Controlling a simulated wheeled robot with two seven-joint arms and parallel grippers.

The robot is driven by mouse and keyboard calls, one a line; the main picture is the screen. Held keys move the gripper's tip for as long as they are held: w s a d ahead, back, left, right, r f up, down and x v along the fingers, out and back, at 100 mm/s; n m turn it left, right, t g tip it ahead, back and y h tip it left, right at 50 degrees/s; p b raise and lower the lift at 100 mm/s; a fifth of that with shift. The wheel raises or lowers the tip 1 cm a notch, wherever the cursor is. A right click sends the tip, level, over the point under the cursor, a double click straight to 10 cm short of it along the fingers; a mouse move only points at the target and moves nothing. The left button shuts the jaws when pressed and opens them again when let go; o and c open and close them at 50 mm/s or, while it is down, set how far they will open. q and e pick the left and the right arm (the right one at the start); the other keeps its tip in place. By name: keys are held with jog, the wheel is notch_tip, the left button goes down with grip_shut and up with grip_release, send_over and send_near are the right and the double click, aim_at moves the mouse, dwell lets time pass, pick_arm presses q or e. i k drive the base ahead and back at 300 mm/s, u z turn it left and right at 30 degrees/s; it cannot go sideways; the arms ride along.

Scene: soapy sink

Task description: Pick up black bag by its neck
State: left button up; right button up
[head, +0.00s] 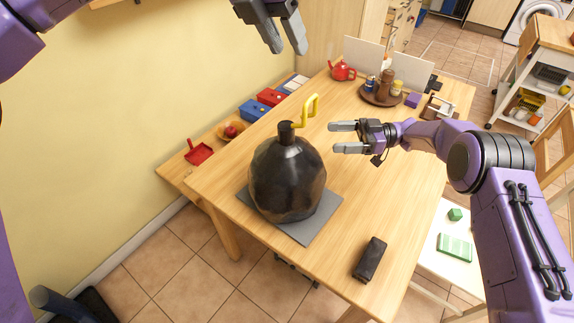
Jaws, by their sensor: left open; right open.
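The black bag (287,182) stands upright on a grey mat (322,222) on the wooden table. Its narrow neck (286,133) points up, and a yellow hook-shaped piece (309,111) shows beside the neck; I cannot tell whether they touch. My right gripper (338,137) is open and empty, to the right of the neck, with its fingers pointing left toward it. My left gripper (287,46) is open and empty, high at the top of the picture and apart from the bag.
A black box-like object (370,259) lies near the table's front right. A brown tray (369,97) with jars and a red teapot (342,70) are at the back. Blue (253,110) and red (271,97) boxes and a red dustpan-like item (198,152) line the left. A white chair (434,268) stands right.

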aim_at(287, 175)
jog(key=k, duration=1.5)
